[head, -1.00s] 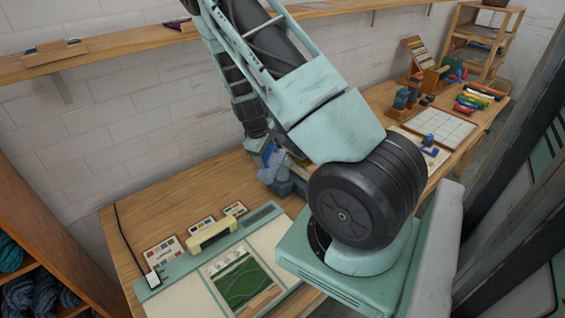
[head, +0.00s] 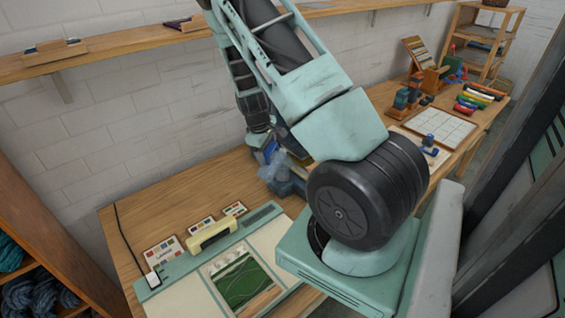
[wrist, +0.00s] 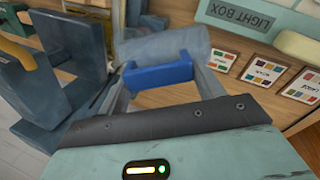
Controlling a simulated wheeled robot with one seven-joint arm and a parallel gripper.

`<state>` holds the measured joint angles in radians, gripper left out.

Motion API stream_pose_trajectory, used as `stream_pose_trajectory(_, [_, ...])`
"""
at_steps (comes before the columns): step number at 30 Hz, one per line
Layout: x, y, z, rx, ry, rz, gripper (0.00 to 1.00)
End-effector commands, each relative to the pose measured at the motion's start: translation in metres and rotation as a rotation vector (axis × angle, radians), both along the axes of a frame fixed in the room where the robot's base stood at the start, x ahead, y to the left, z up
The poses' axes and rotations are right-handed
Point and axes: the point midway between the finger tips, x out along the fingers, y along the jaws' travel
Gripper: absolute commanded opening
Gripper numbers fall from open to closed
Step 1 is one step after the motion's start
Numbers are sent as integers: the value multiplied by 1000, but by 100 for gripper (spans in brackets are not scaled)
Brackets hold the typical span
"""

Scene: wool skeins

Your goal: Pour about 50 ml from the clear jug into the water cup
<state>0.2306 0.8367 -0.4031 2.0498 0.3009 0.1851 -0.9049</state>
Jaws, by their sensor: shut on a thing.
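The clear jug (head: 272,169) shows as a pale bluish shape beside the arm's far end in the head view, by the back of the bench. In the wrist view its pale, cloudy body (wrist: 165,46) lies beyond a bright blue handle (wrist: 157,75). My gripper (wrist: 157,78) is shut on that blue handle. I cannot tell how far the jug is tilted or whether water is flowing. I cannot pick out the water cup in either view; my arm hides part of the bench.
Dark blue-grey blocky equipment (wrist: 88,45) stands close on the left in the wrist view. A light box (wrist: 245,15) and several colour cards (wrist: 262,73) lie to the right. In the head view, a green-windowed panel (head: 240,280) is at the front, with bare wood (head: 165,205) behind it.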

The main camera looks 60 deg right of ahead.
Motion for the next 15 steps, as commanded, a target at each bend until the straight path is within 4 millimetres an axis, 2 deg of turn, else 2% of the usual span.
stream_pose_trajectory(15, [1,-4,2,25,4,2,33])
